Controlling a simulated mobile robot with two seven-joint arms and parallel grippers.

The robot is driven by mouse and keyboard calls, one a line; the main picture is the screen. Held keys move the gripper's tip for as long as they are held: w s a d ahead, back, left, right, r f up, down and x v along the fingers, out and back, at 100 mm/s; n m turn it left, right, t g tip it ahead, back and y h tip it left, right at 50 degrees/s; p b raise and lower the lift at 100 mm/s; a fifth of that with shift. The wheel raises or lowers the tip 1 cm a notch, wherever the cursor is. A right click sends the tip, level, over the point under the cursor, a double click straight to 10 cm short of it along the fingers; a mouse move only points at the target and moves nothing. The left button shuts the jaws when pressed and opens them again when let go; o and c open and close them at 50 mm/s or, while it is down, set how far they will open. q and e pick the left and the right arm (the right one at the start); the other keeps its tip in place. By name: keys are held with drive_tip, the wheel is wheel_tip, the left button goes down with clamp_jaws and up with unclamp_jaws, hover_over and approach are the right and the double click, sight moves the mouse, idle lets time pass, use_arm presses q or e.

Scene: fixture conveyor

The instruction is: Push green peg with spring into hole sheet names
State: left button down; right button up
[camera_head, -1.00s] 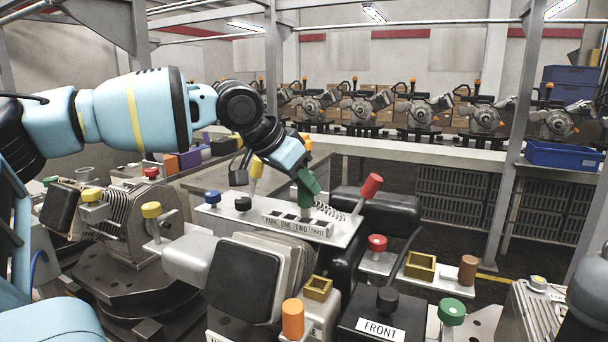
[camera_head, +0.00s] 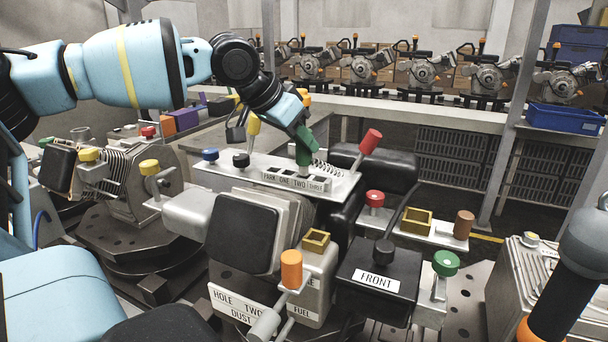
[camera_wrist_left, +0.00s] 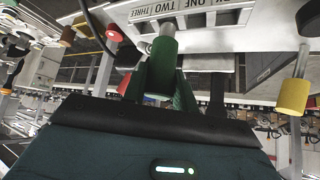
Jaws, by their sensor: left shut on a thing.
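The green peg (camera_head: 304,157) stands upright on the metal plate (camera_head: 228,178) with the holes labelled PARK, ONE, TWO and THREE. My left gripper (camera_head: 303,146) is shut on it from above. The peg also shows between the green fingers in the left wrist view (camera_wrist_left: 162,55). Its lower end is at the plate near the TWO and THREE labels; I cannot tell how deep it sits or in which hole. A silver spring (camera_head: 330,168) lies just right of it. My right gripper is not visible.
A tilted red-topped lever (camera_head: 371,141) stands right of the spring. Blue (camera_head: 210,155), black (camera_head: 241,160) and yellow (camera_head: 253,123) knobs stand left of the peg. A black FRONT box (camera_head: 378,258) and an orange-topped lever (camera_head: 291,268) are nearer.

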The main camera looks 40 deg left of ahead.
sight(297, 145)
use_arm(q)
drive_tip(key=shift+s+f, duration=0.1)
drive_tip(key=shift+f, duration=1.3)
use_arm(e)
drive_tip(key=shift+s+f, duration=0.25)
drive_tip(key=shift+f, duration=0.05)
use_arm(q)
drive_tip(key=c, duration=1)
unclamp_jaws()
drive_tip(key=shift+c, duration=0.2)
drive_tip(key=shift+r, duration=0.1)
drive_tip(key=v, duration=0.6)
drive_tip(key=shift+s+r+p, duration=0.15)
drive_tip(key=shift+r+p, duration=0.15)
drive_tip(key=shift+s+a+r, duration=0.1)
drive_tip(key=shift+s+r, duration=0.25)
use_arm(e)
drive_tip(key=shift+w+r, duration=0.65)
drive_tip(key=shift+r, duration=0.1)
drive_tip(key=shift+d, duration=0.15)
